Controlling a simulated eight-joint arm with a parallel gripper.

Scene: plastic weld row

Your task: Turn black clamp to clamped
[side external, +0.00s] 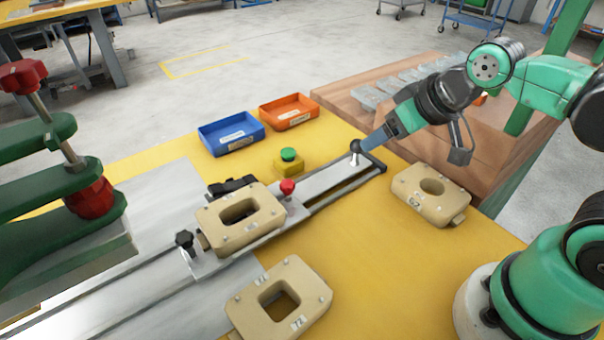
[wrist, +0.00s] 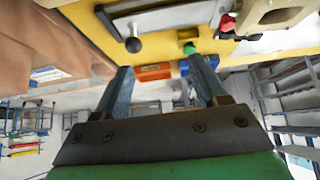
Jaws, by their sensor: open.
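A black star-shaped knob (side external: 186,241) stands at the left end of the slide plate, beside the beige fixture block (side external: 211,222). A low black part (side external: 231,186) shows behind that block, partly hidden by it. I cannot tell for sure which of these is the black clamp, or its clamp state. A red knob (side external: 287,187) sits at the block's right corner; it shows in the wrist view (wrist: 228,22). My gripper (side external: 367,146) is at the right end of the slide, close to a black ball handle (wrist: 133,45). Its fingers (wrist: 160,68) are apart and empty.
Loose beige blocks lie at the front (side external: 316,275) and right (side external: 432,215). Blue (side external: 230,133) and orange (side external: 289,111) bins and a green button (side external: 288,154) stand behind the slide. A green press (side external: 40,215) is at left.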

